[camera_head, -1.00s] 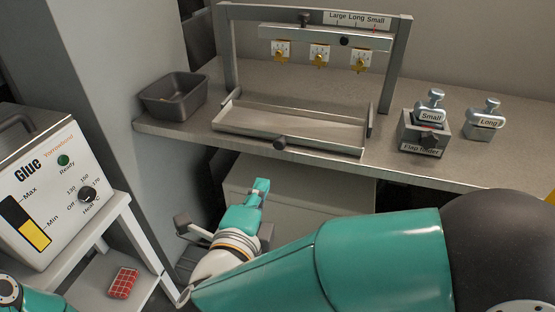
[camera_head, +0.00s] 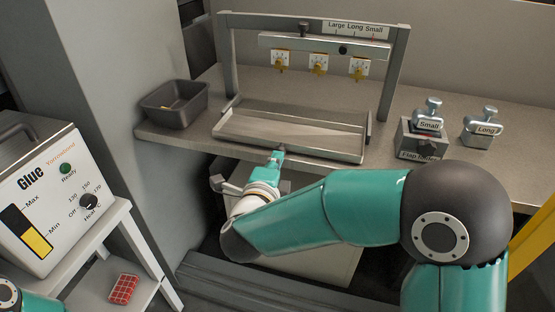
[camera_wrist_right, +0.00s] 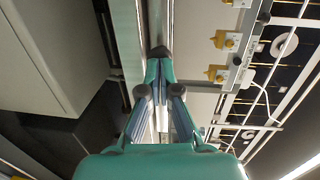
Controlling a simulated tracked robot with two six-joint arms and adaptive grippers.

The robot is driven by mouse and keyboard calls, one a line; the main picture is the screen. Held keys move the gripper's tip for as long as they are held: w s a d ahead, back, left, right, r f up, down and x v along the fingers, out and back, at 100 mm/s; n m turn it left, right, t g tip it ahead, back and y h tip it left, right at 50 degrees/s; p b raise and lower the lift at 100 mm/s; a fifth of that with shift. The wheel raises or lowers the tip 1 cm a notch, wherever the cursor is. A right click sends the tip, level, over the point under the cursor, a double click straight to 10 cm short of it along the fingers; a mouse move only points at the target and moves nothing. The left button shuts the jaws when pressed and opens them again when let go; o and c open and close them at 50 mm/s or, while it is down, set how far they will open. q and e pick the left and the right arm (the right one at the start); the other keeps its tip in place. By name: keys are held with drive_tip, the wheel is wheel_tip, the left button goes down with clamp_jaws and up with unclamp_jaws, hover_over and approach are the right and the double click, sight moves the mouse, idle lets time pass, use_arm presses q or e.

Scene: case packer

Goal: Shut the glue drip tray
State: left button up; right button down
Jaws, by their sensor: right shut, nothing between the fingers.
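The glue drip tray (camera_head: 240,140) is a shallow metal tray on the counter, below the row of nozzles. It sticks out toward the front of the frame that carries them. My right gripper (camera_head: 278,153) is shut and empty, with its tips at the middle of the tray's front wall. The tray's dark round knob (camera_wrist_right: 160,52) shows at the fingertips in the right wrist view; in the head view the gripper largely hides it. I cannot tell if they touch. My left gripper is not in view.
The nozzle frame (camera_head: 227,60) stands over the tray. A dark bin (camera_head: 172,118) is at the left. The glue unit (camera_head: 40,200) stands at the left.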

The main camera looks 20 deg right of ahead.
sight(288, 137)
drive_tip(key=x, duration=0.3)
drive_tip(key=b+x, duration=0.1)
drive_tip(key=x, duration=0.2)
drive_tip(key=r+x, duration=0.1)
drive_tip(key=x, duration=0.1)
drive_tip(key=shift+w+d+f, duration=0.1)
drive_tip(key=shift+w+d, duration=0.2)
drive_tip(key=shift+d, duration=0.1)
drive_tip(key=shift+w+d, duration=0.25)
drive_tip(key=shift+r, duration=0.3)
